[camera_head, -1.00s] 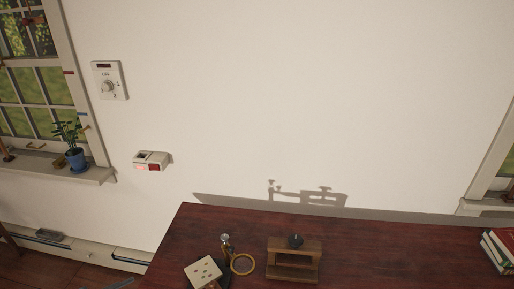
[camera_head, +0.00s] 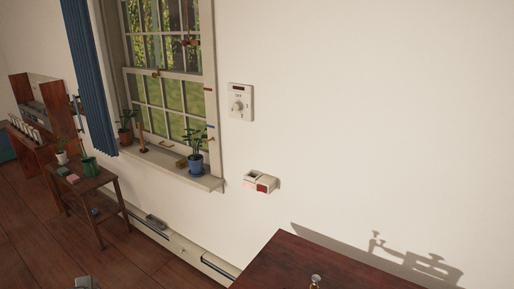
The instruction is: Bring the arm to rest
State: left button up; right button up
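Neither of my grippers can be made out in the head view. A small grey shape (camera_head: 88,283) is cut off by the bottom edge at the left, and I cannot tell what it is. The dark red-brown desk (camera_head: 300,262) shows only its back left corner at the bottom, against the white wall. The top of a small metal-and-brass item (camera_head: 315,281) shows on it at the bottom edge.
A wall dial (camera_head: 241,102) and a small box with a red switch (camera_head: 262,183) are on the wall. A blue-potted plant (camera_head: 195,164) stands on the window sill (camera_head: 170,172). A small side table (camera_head: 92,182) stands at the left, with open wooden floor (camera_head: 50,255) before it.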

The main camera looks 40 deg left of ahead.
pick_arm(q)
jog(key=s+a+g+y, duration=0.1)
jog(key=s+a+g, duration=0.1)
jog(key=s+a, duration=0.35)
jog(key=s+d+f+n+g+h, duration=0.15)
jog(key=s+d+f, duration=0.25)
jog(key=d+f, duration=0.75)
jog(key=s+d+f+n+h, duration=0.15)
jog(key=s+d+f, duration=0.25)
jog(key=d+f, duration=0.8)
jog(key=s+d+f+h+b, duration=0.1)
jog(key=d+f+h, duration=0.1)
jog(key=d, duration=1.4)
jog(key=s+d+f+n+h, duration=0.1)
jog(key=d+f, duration=0.4)
jog(key=d, duration=1.1)
jog(key=s+d+f+h+b, duration=0.1)
jog(key=d+f, duration=0.3)
jog(key=d, duration=1.2)
jog(key=shift+d+f+h+b, duration=0.2)
jog(key=shift+h+b, duration=0.1)
jog(key=shift+h, duration=0.6)
